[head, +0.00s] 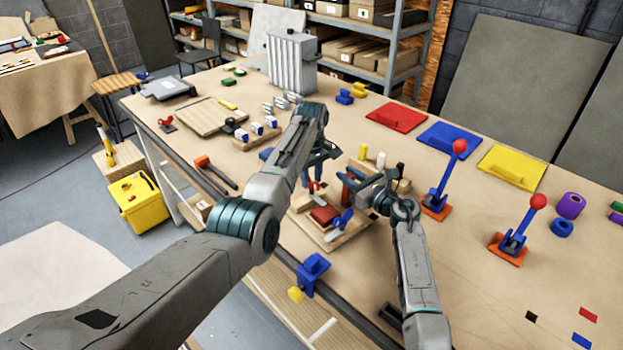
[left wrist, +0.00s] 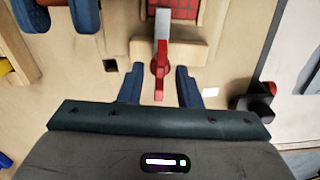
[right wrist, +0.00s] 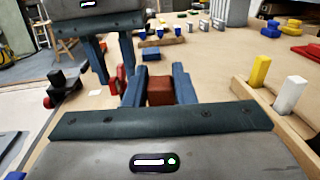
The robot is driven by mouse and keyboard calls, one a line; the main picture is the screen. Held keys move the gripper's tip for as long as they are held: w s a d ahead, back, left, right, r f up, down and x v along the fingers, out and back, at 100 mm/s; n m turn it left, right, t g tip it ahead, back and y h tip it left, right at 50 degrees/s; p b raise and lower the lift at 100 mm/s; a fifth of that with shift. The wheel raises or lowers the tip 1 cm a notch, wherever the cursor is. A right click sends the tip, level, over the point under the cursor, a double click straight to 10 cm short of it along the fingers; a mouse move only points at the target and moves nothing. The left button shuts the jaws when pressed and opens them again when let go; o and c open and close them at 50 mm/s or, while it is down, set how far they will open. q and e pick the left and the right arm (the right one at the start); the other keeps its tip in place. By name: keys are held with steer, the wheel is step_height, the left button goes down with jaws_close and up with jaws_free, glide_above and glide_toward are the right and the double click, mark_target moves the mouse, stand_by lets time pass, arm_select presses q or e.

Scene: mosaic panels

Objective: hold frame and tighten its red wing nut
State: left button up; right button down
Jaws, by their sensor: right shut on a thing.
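The wooden frame (head: 332,239) with a dark red panel (head: 325,214) lies on the workbench. A red wing nut (head: 315,187) is on its far side. In the left wrist view the red wing nut (left wrist: 159,68) stands between the fingers of my left gripper (left wrist: 156,78), which is open, with a gap on each side. My right gripper (head: 357,188) is shut on a reddish-brown block (right wrist: 160,91), seen in the right wrist view. Whether this block belongs to the frame cannot be told.
A yellow peg (right wrist: 260,71) and a white peg (right wrist: 289,94) stand on a wooden rack beside my right gripper. A blue clamp (head: 312,271) sits at the bench's front edge. Red-knobbed levers (head: 441,185) stand to the right. The bench's right front is mostly clear.

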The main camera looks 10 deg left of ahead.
mark_target(311, 178)
arm_select(q)
step_height(311, 178, up, 11)
steer(key=shift+r, duration=0.15)
arm_select(e)
steer(key=c, duration=1.1)
jaws_free()
steer(key=shift+d, duration=0.1)
